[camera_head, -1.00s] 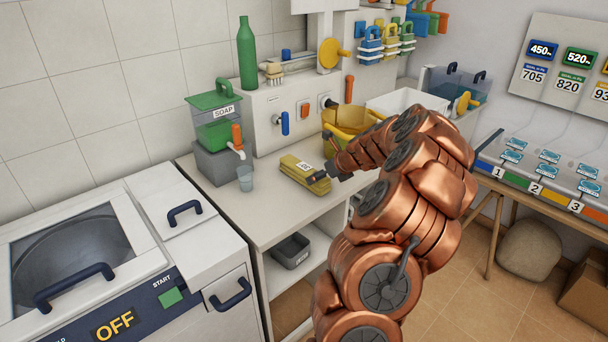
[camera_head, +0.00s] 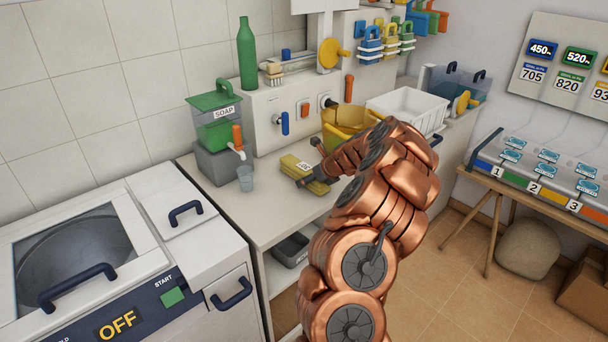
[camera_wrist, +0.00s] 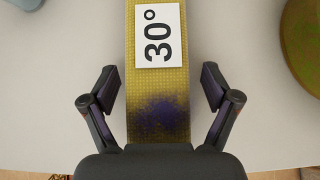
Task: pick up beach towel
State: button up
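The beach towel is a folded yellow cloth (camera_head: 296,166) lying on the pale counter, and it fills the middle of the wrist view (camera_wrist: 157,85). It bears a white "30°" label and a dark purple stain near its close end. My gripper (camera_head: 308,165) is over the towel. In the wrist view my gripper (camera_wrist: 157,88) is open, with one finger on each side of the towel and a gap between each finger and the cloth. Its exact height above the counter is hard to tell.
A clear cup (camera_head: 245,178) and a soap dispenser (camera_head: 216,125) stand left of the towel. A yellow bucket (camera_head: 345,125) stands behind it, and a white basket (camera_head: 408,108) is farther right. The counter's front edge (camera_head: 290,232) is close.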

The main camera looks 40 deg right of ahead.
jog(key=c, duration=1.4)
jog(key=shift+o, duration=0.2)
jog(key=shift+r, duration=0.1)
